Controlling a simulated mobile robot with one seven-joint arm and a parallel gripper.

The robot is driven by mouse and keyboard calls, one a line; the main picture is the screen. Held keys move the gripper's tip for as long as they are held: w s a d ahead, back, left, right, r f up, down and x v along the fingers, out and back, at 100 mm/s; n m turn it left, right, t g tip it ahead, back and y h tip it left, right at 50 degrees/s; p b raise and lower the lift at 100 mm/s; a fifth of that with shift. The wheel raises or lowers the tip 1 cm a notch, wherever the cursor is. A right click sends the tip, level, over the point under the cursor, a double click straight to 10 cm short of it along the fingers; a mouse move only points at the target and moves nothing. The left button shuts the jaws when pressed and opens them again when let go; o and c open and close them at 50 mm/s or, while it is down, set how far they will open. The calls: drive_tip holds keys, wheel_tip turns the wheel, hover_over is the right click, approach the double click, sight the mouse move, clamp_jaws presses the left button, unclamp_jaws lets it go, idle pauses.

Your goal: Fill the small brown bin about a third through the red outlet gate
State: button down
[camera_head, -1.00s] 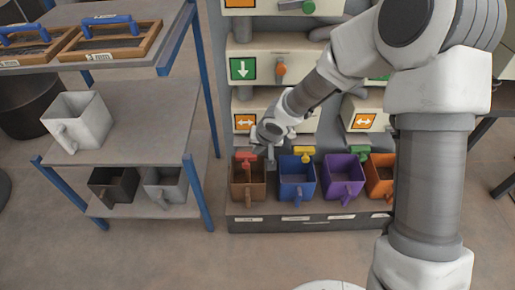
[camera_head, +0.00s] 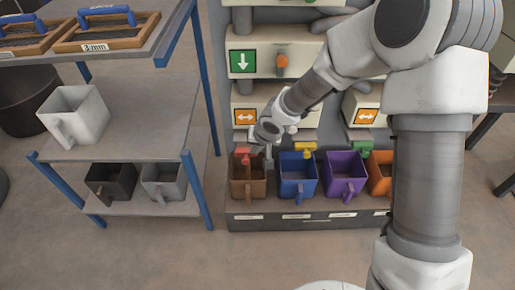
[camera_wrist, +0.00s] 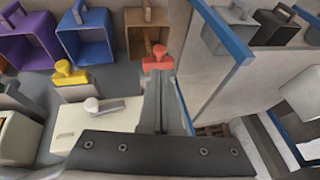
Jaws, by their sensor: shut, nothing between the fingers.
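The small brown bin (camera_head: 247,185) stands at the left end of a row of bins on a low ledge. In the wrist view the brown bin (camera_wrist: 143,40) is at the top middle. The red outlet gate handle (camera_head: 243,154) sits above the bin's back; it also shows in the wrist view (camera_wrist: 158,60). My gripper (camera_head: 268,160) is shut and empty, just right of the red handle. In the wrist view my gripper's fingers (camera_wrist: 160,82) end close to the red handle; I cannot tell whether they touch. The inside of the bin shows no clear fill.
Blue (camera_head: 297,180), purple (camera_head: 345,178) and orange (camera_head: 379,178) bins stand to the right, below yellow (camera_head: 304,150) and green (camera_head: 361,149) handles. A blue-posted shelf (camera_head: 140,130) with bins and sieves stands at left. Open floor lies in front.

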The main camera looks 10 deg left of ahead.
drive_tip(key=b, duration=0.8)
approach(247, 160)
wheel_tip(247, 160, down, 4)
drive_tip(key=s, duration=0.3)
wheel_tip(247, 160, down, 7)
drive_tip(key=a, duration=0.2)
drive_tip(key=shift+w+r, duration=0.25)
drive_tip(key=shift+w, duration=0.05)
idle(3.6)
drive_tip(key=shift+w+a+p, duration=0.25)
drive_tip(key=shift+w+p, duration=0.4)
drive_tip(key=shift+w, duration=0.35)
drive_tip(key=shift+w+a+p, duration=0.25)
drive_tip(key=shift+w+p, duration=0.4)
drive_tip(key=shift+w, duration=0.4)
drive_tip(key=shift+w+a+p, duration=0.25)
drive_tip(key=shift+w+p, duration=0.4)
drive_tip(key=shift+w, duration=0.35)
drive_tip(key=s+d+b, duration=0.2)
drive_tip(key=s+b, duration=0.1)
drive_tip(key=s, duration=0.5)
drive_tip(key=shift+s+b, duration=0.35)
drive_tip(key=shift+s, duration=0.05)
